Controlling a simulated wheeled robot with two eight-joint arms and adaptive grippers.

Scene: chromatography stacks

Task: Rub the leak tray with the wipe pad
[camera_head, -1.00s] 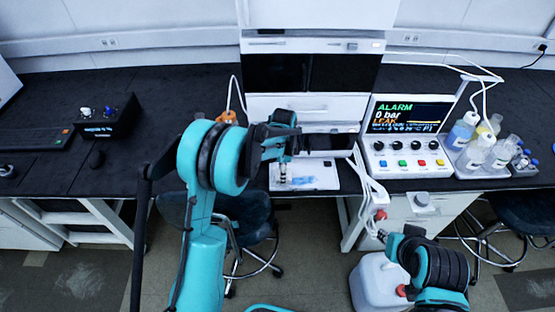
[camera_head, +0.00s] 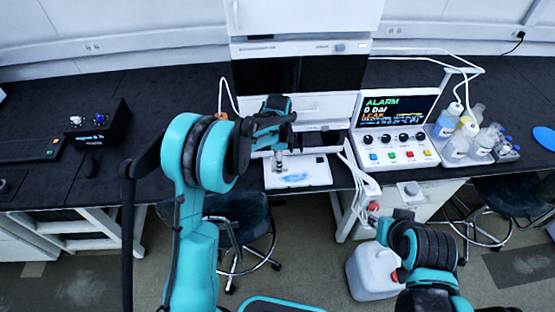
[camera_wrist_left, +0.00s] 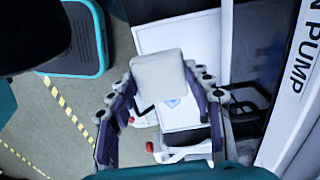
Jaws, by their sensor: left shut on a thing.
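The white leak tray (camera_head: 322,173) lies at the bench edge below the white instrument stack, with a blue wet patch (camera_head: 293,177) on it. My left gripper (camera_head: 279,160) is over the tray's left half, just behind the patch. In the left wrist view, my left gripper (camera_wrist_left: 163,98) is shut on the pale grey square wipe pad (camera_wrist_left: 157,75), which covers part of the tray (camera_wrist_left: 190,38). I cannot tell whether the pad touches the tray. My right gripper (camera_head: 384,222) is low at the right, near a white can; its fingers are too small to read.
The control box with an ALARM and LEAK screen (camera_head: 396,111) stands right of the stack, with bottles (camera_head: 457,148) beyond it. White tubes (camera_head: 355,175) hang beside the tray's right edge. The white can (camera_head: 371,270) stands on the floor. A stool (camera_head: 235,212) is below the bench.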

